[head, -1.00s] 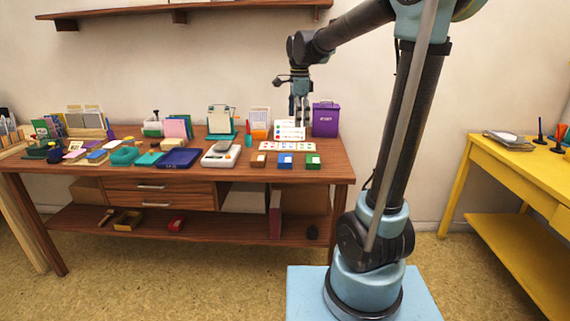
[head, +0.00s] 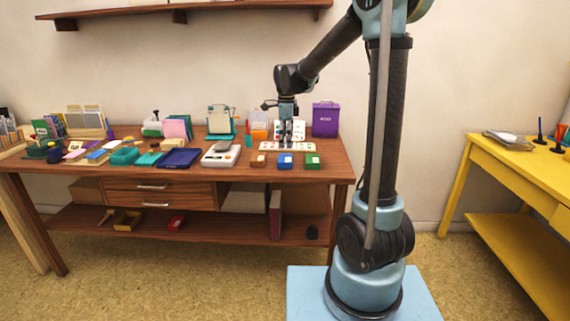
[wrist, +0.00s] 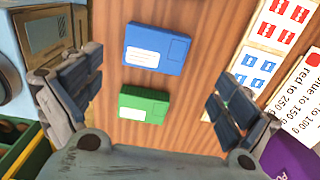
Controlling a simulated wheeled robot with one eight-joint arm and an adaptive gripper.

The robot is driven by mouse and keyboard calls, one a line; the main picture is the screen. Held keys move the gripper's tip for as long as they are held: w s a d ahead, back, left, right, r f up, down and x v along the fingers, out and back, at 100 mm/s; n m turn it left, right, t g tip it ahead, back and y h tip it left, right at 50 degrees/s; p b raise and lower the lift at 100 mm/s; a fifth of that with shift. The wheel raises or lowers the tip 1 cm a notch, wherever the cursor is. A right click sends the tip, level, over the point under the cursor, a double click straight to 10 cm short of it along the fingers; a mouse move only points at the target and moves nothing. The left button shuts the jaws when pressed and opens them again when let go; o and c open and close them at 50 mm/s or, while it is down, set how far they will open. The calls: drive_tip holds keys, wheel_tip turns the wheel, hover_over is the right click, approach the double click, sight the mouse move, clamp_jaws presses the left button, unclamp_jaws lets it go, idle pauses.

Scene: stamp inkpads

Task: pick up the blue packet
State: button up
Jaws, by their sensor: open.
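In the wrist view the blue packet (wrist: 156,48) has a white label and lies between and beyond my fingertips, and the green packet (wrist: 143,104) is closer to the palm. My gripper (head: 286,143) is open and empty, pointing down above the table, just behind the blue packet in the head view. The wrist view shows my fingers spread wide (wrist: 158,85), touching neither packet.
A white card with coloured prints (head: 288,147) lies behind the packets. A scale (head: 221,156) stands to the left. A purple box (head: 325,120) and a sign card stand at the back right. Bare wood (wrist: 195,110) surrounds the packets.

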sight(285, 157)
drive_tip(key=shift+s+a+f, duration=0.1)
drive_tip(key=shift+s+f, duration=0.05)
drive_tip(key=shift+f, duration=1.7)
drive_tip(key=shift+s+a+f, duration=0.1)
drive_tip(key=shift+s+f, duration=0.05)
drive_tip(key=shift+f, duration=1.7)
drive_tip(key=c, duration=1.2)
